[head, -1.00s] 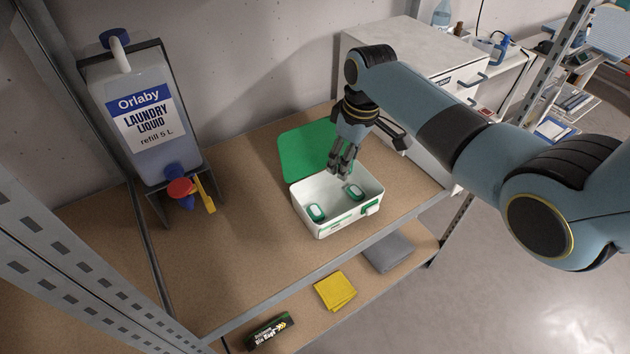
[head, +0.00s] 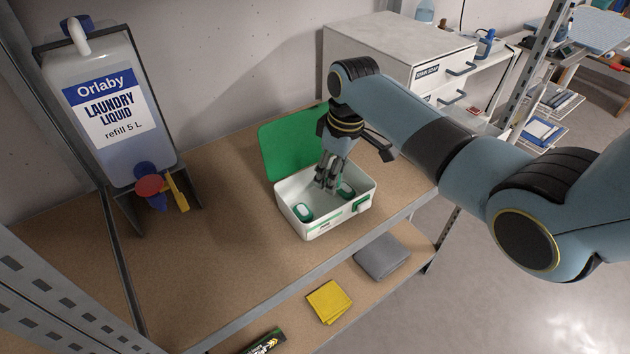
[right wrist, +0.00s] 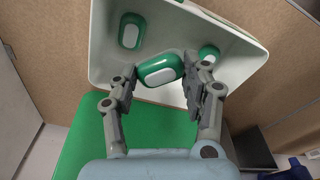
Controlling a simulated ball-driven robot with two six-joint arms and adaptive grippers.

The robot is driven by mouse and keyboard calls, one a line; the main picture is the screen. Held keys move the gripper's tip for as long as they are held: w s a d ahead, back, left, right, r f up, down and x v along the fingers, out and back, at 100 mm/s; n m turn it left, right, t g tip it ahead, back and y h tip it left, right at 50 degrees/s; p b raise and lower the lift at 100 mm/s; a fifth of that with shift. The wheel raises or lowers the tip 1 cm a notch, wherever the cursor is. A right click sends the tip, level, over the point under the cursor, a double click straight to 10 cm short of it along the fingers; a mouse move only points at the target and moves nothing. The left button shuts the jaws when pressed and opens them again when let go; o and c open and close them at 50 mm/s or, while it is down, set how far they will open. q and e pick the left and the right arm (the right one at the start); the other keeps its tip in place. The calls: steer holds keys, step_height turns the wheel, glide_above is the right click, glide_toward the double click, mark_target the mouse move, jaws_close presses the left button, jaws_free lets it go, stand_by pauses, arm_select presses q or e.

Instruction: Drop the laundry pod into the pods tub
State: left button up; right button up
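The pods tub (head: 325,221) is a white box on the shelf with its green lid (head: 287,150) standing open at the back. Two green and white pods lie inside, one at left (head: 302,213) and one at right (head: 346,188). My right gripper (head: 327,186) reaches down into the tub. In the right wrist view my right gripper (right wrist: 162,72) has a green and white laundry pod (right wrist: 155,68) between its fingertips, touching both. This pod looks larger and nearer than the other two, above the tub floor. The fingers mostly hide it in the head view. My left gripper is out of view.
A laundry liquid refill bottle (head: 105,110) stands in a dark holder at left. A white drawer cabinet (head: 395,45) is behind my right arm. A yellow cloth (head: 328,301) and a grey cloth (head: 382,256) lie on the lower shelf. The shelf left of the tub is clear.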

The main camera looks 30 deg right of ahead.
steer(key=o, duration=0.5)
steer(key=shift+r, duration=0.1)
step_height(320, 180, up, 12)
steer(key=s, duration=0.1)
steer(key=shift+s+d, duration=0.15)
steer(key=shift+d, duration=0.15)
